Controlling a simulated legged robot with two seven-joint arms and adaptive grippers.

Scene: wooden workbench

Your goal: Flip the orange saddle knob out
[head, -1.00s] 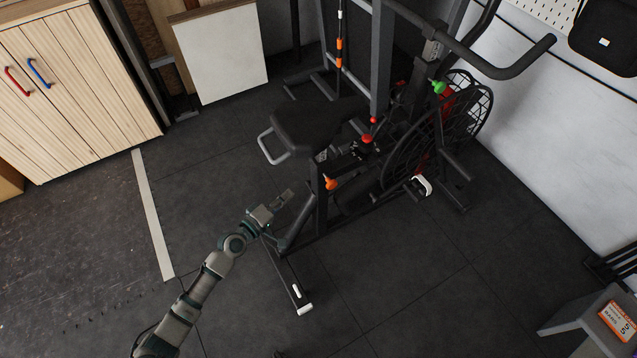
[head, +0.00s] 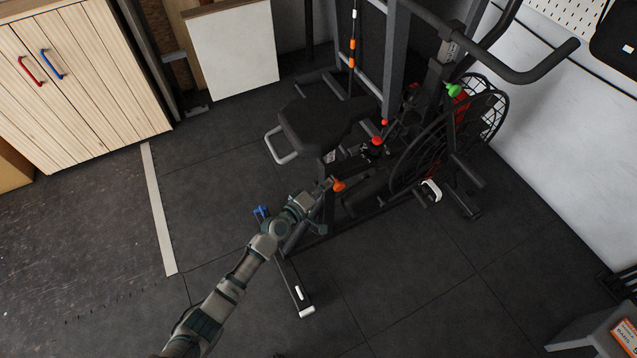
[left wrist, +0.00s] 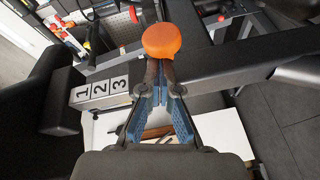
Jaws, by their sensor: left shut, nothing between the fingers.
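The orange saddle knob (head: 339,185) sits on the bike frame below the black saddle (head: 312,124). My left gripper (head: 328,184) comes in from the left, and its shut, empty fingers point at the knob. In the left wrist view the round orange knob (left wrist: 161,40) stands just past the tips of my left gripper (left wrist: 160,76). I cannot tell whether the tips touch it. My right gripper is in neither view.
The bike's caged fan wheel (head: 490,112) and handlebar (head: 525,72) are to the right. A wooden cabinet (head: 85,85) stands at the upper left. The floor at the left and front is open.

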